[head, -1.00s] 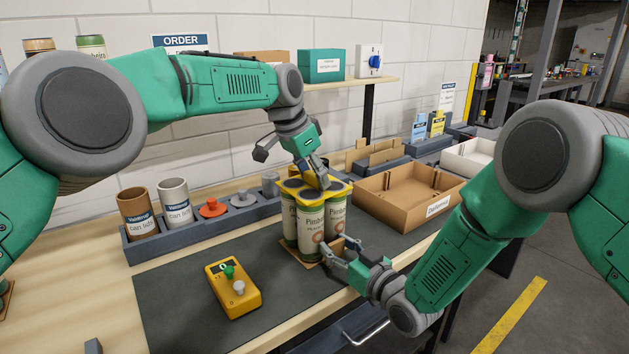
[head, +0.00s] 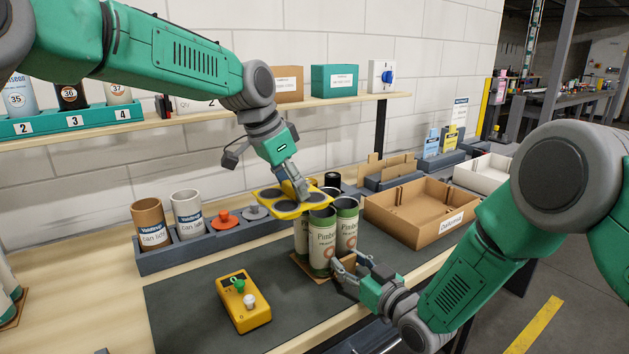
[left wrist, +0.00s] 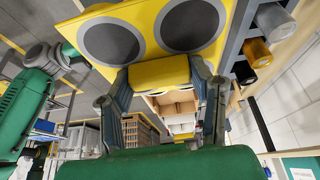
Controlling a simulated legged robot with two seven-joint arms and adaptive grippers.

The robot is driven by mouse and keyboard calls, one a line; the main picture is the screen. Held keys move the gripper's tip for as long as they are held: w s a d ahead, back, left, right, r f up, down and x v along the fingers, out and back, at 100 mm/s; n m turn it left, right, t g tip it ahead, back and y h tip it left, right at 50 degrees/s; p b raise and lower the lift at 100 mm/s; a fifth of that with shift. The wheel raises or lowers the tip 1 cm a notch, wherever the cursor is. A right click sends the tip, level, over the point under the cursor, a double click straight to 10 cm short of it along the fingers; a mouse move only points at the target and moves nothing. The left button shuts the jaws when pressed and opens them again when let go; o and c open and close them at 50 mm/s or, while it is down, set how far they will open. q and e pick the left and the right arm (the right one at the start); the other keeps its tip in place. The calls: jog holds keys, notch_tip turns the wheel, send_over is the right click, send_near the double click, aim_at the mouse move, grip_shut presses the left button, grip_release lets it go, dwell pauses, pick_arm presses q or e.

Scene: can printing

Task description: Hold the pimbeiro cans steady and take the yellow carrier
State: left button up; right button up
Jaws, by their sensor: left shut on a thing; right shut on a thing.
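The yellow carrier (head: 263,194), a plate with dark round spots, is held slightly tilted above the cans and a little to their left. My left gripper (head: 297,187) is shut on its yellow handle. The left wrist view shows my left gripper (left wrist: 162,90) with a finger on each side of the handle, below the carrier's plate (left wrist: 150,20). Several white and green pimbeiro cans (head: 321,243) stand upright on a brown cardboard base (head: 316,275). My right gripper (head: 357,272) is low at their front right, shut on the base's upright cardboard tab (head: 345,264); its exact contact is partly hidden.
A yellow control box (head: 243,300) sits on the dark mat (head: 190,305). A grey rack (head: 155,262) with lid tubes and orange and grey discs runs behind. An open cardboard box (head: 415,207) stands to the right. A shelf (head: 220,110) crosses the wall.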

pick_arm(q)
jog(key=s+a, duration=0.6)
jog(key=a, duration=0.2)
pick_arm(e)
jog(key=o, duration=1.2)
jog(key=shift+o, duration=0.2)
